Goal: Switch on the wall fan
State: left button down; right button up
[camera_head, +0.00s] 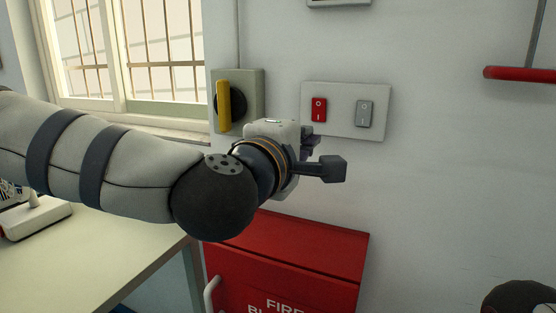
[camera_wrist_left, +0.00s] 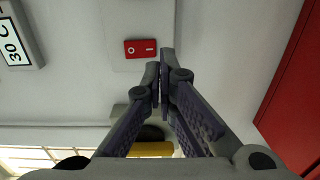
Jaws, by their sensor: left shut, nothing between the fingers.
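A pale switch plate (camera_head: 345,95) on the wall carries a red rocker switch (camera_head: 319,109) and a grey rocker switch (camera_head: 364,113). Both have marks on their faces; which side is pressed in is unclear. My left gripper (camera_head: 314,139) is shut and empty, just below the plate's lower left part. In the left wrist view its closed fingertips (camera_wrist_left: 163,62) lie close beside the red switch (camera_wrist_left: 138,48), with no contact visible. The grey switch is not visible in that view. The fan itself is not in view. My right gripper is not in view.
A grey box with a yellow rotary handle (camera_head: 224,105) is left of the plate. A red fire-blanket cabinet (camera_head: 290,250) is below my gripper. A display reading 30 C (camera_wrist_left: 14,42) is above the plate. A red bar (camera_head: 520,74) is at right. The wall between is clear.

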pick_arm(q)
jog(key=s+a+f, duration=0.1)
jog(key=s+a, duration=0.1)
jog(key=s, duration=0.4)
jog(key=shift+a+f, duration=0.2)
jog(key=shift+f, duration=0.1)
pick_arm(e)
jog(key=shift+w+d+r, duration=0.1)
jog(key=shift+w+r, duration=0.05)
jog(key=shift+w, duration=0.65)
pick_arm(q)
jog(key=shift+s, duration=0.15)
